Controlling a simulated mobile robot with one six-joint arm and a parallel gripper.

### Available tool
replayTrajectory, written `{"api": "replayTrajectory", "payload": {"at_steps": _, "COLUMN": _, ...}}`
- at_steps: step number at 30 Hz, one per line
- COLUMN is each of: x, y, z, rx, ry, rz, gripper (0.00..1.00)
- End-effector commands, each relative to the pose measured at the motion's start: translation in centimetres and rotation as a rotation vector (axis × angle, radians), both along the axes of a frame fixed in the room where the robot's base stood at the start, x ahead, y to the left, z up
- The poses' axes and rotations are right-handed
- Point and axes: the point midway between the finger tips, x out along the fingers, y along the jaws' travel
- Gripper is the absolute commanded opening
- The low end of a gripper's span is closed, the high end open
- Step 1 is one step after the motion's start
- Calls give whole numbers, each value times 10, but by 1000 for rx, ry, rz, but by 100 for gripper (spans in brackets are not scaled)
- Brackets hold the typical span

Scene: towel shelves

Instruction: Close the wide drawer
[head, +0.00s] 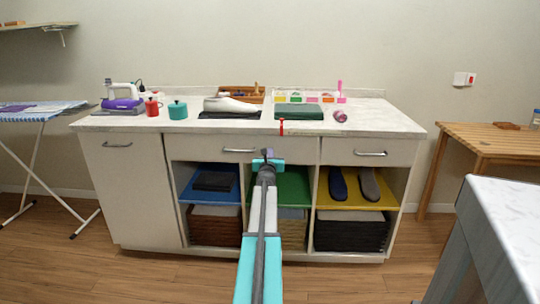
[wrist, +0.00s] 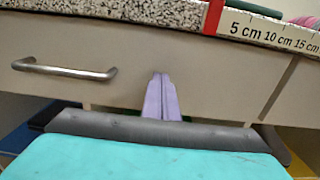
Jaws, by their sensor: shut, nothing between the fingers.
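The wide drawer (head: 205,148) is the pale front under the middle of the countertop, with a metal handle (head: 239,150). In the wrist view the drawer front (wrist: 215,80) fills the middle, its handle (wrist: 65,69) at the left. My gripper (head: 267,153) is in front of the drawer, right of its handle. In the wrist view its purple fingers (wrist: 162,98) are together and empty, pointing at the drawer front. They look close to or against it; contact is not clear. The front looks nearly flush with the cabinet; I cannot tell whether a small gap is left.
A narrower drawer (head: 368,153) is to the right, a cabinet door (head: 130,190) to the left. Open shelves with towels and slippers lie below. The countertop (head: 375,118) holds an iron, pots, a shoe and trays. A grey table (head: 505,220) stands at the near right.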

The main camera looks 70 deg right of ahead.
Motion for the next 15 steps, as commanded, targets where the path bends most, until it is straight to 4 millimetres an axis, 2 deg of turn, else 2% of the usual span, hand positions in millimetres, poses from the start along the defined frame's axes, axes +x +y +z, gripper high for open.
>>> {"api": "replayTrajectory", "payload": {"at_steps": 1, "x": 1, "y": -6, "z": 6, "rx": -7, "ry": -3, "rz": -3, "gripper": 0}}
{"api": "replayTrajectory", "payload": {"at_steps": 7, "x": 1, "y": -5, "z": 8, "rx": -9, "ry": -4, "rz": -4, "gripper": 0}}
{"api": "replayTrajectory", "payload": {"at_steps": 15, "x": 1, "y": 9, "z": 9, "rx": -9, "ry": -5, "rz": 0, "gripper": 0}}
